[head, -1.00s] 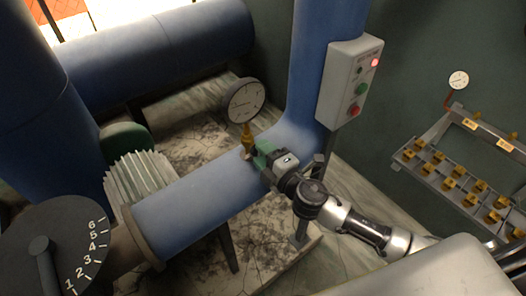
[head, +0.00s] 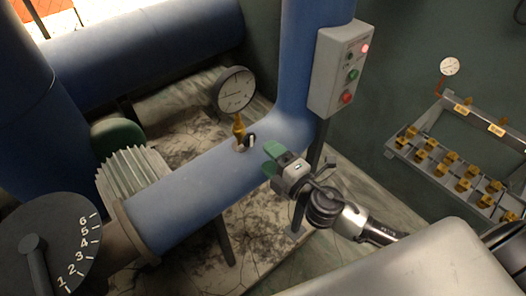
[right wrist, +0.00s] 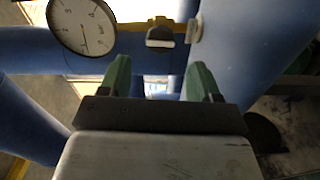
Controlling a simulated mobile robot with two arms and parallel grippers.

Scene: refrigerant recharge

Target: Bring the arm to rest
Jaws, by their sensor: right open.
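My right gripper (head: 271,158) is open and empty, with green fingertips, just right of the blue pipe's (head: 190,190) gauge fitting in the head view. In the right wrist view its two fingers (right wrist: 160,78) stand apart with nothing between them. A round pressure gauge (head: 236,90) on a brass stem (head: 239,127) stands on the pipe. A small black-and-metal valve handle (head: 245,142) is at the stem's foot. In the right wrist view the gauge (right wrist: 82,25) and the handle (right wrist: 160,36) lie beyond the fingertips, apart from them. My left gripper is not in view.
A control box (head: 343,70) with a lit red lamp and buttons is on the upright pipe. A rack (head: 440,170) with several brass fittings and a small gauge (head: 450,66) is at right. A numbered dial (head: 50,245) is at lower left, beside a ribbed motor (head: 137,178).

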